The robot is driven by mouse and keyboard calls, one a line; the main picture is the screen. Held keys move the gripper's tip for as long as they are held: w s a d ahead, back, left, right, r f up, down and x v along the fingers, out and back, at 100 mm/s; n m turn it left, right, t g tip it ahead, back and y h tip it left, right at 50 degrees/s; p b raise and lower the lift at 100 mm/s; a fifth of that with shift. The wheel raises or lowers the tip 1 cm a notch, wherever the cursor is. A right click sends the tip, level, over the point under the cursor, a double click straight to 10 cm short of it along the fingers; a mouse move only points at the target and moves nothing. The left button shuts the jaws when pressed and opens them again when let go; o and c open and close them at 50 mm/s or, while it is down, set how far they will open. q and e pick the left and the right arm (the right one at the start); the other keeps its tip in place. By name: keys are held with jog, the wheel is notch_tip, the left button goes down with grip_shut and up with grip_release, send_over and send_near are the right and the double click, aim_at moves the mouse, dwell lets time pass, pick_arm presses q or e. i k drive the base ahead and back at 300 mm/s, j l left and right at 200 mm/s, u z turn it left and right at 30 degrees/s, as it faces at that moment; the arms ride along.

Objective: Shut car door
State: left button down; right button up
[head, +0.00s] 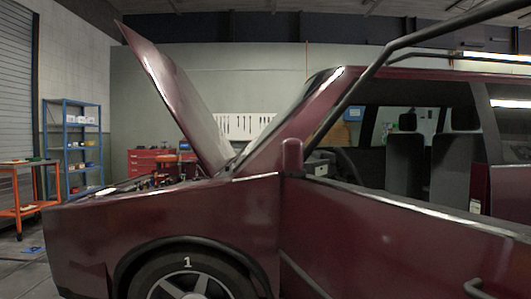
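A dark red car fills the view, side-on, with its front to the left. Its front door (380,235) stands open, swung out toward me, hinged near the side mirror (293,157). The door's black window frame (372,75) rises close to me and runs out of view at the top right. Part of the door handle (476,289) shows at the bottom right edge. Through the opening I see dark seats (404,160) and the steering wheel. Neither of my grippers is in view.
The car's hood (178,95) is raised. The front wheel (183,279) is marked "1". A blue shelf (74,150) and an orange cart (22,195) stand at the left. A red tool cabinet (150,163) is behind the car. Some floor is clear at the lower left.

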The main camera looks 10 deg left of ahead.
aim_at(337, 240)
jog(key=i+j, duration=0.1)
jog(key=j, duration=0.85)
jog(key=i+j+z, duration=0.1)
jog(key=j+z, duration=0.2)
jog(key=z, duration=0.15)
jog(key=j+z, duration=0.35)
jog(key=z, duration=0.15)
jog(key=j+z, duration=0.45)
jog(key=k+l, duration=0.05)
jog(key=l, duration=0.1)
